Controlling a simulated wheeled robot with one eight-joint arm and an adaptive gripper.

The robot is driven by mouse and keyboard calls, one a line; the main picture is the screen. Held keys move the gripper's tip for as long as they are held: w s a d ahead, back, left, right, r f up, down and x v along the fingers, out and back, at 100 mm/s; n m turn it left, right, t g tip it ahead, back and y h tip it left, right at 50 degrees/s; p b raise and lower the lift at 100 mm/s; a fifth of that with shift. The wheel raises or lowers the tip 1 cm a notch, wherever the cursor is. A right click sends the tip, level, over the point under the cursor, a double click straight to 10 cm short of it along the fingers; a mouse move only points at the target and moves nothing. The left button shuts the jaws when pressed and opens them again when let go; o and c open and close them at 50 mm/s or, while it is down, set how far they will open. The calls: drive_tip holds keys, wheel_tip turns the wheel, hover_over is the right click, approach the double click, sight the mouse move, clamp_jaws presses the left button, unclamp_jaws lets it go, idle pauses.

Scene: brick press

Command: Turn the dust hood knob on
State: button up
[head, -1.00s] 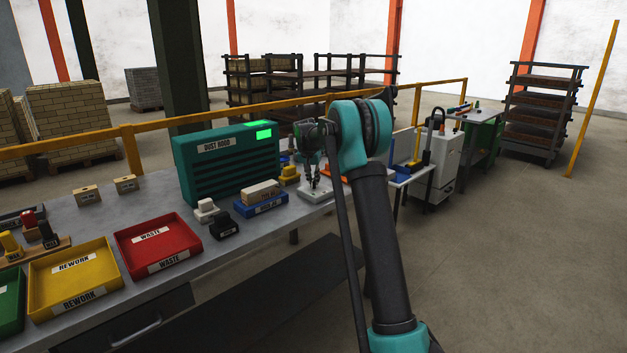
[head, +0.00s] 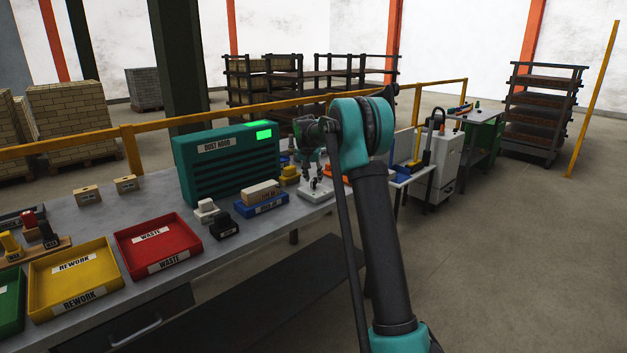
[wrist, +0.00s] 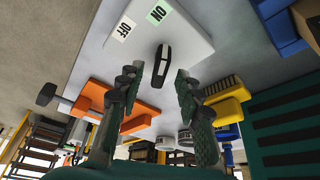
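The dust hood knob (wrist: 161,65) is a black elongated handle on a white plate (wrist: 190,30) with an OFF label (wrist: 124,28) and a green ON label (wrist: 158,13). In the wrist view its long axis runs roughly toward ON. The plate also shows in the head view (head: 318,194), on the bench. My gripper (wrist: 158,73) is open, its fingers on either side of the knob in the picture, with visible gaps and nothing held. In the head view my gripper (head: 312,172) is over the plate. The teal dust hood (head: 225,165) has a bright green panel.
A blue tray with a pale brick (head: 262,192), a yellow part (head: 289,175) and an orange part (wrist: 100,97) lie near the plate. Red waste (head: 158,240) and yellow rework (head: 75,280) trays stand at the left. A yellow rail runs behind the bench.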

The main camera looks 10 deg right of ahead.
drive_tip(key=v, duration=1)
drive_tip(key=shift+r, duration=0.2)
drive_tip(key=shift+s, duration=0.15)
drive_tip(key=s+d+f+n, duration=0.1)
drive_tip(key=s+f, duration=0.6)
drive_tip(key=s, duration=1)
drive_tip(key=s+d+f+n+y, duration=0.1)
drive_tip(key=s+f, duration=0.6)
drive_tip(key=s, duration=1)
drive_tip(key=s+d+f+n, duration=0.3)
drive_tip(key=s+f, duration=0.5)
drive_tip(key=s, duration=0.9)
drive_tip(key=shift+d+y, duration=0.4)
drive_tip(key=shift+d, duration=0.35)
